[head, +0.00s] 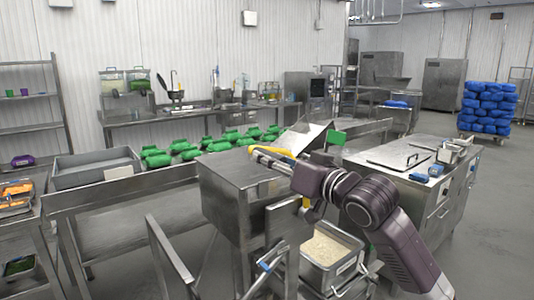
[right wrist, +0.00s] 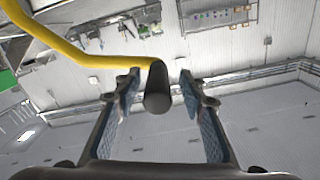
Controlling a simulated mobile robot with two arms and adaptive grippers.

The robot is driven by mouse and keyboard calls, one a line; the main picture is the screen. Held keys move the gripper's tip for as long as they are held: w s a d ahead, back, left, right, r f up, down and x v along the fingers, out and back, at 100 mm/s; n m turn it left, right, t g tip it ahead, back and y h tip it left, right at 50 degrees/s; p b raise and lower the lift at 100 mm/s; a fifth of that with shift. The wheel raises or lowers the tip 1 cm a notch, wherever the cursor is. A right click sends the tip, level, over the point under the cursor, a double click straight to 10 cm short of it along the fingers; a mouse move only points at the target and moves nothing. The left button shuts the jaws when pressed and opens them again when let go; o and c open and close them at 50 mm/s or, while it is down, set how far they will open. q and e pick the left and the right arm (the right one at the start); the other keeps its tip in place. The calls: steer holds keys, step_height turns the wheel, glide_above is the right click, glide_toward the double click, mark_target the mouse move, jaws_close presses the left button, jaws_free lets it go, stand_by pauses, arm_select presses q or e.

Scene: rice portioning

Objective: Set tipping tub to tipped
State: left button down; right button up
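The steel tipping tub (head: 235,170) seems to be the box-like unit in the middle of the head view, with a sloped plate at its right; I cannot tell its tilt for sure. A yellow lever (right wrist: 85,57) with a black grip (right wrist: 157,92) crosses the right wrist view, and its yellow part (head: 285,154) shows above the tub. My right gripper (right wrist: 160,78) is open, with the black grip between its fingers and gaps on both sides. In the head view the right gripper (head: 263,157) is by the lever, partly hidden. My left gripper is not in view.
A bin of pale grain (head: 330,248) stands low, close to my right arm. A steel cabinet (head: 437,200) is at the right. Several green packs (head: 190,152) lie on the bench behind, and a grey tray (head: 95,170) is at the left. Open floor lies at the far right.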

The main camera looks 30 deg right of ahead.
steer(key=shift+w+f, duration=0.1)
steer(key=shift+w, duration=0.95)
steer(key=shift+s, duration=0.1)
jaws_close()
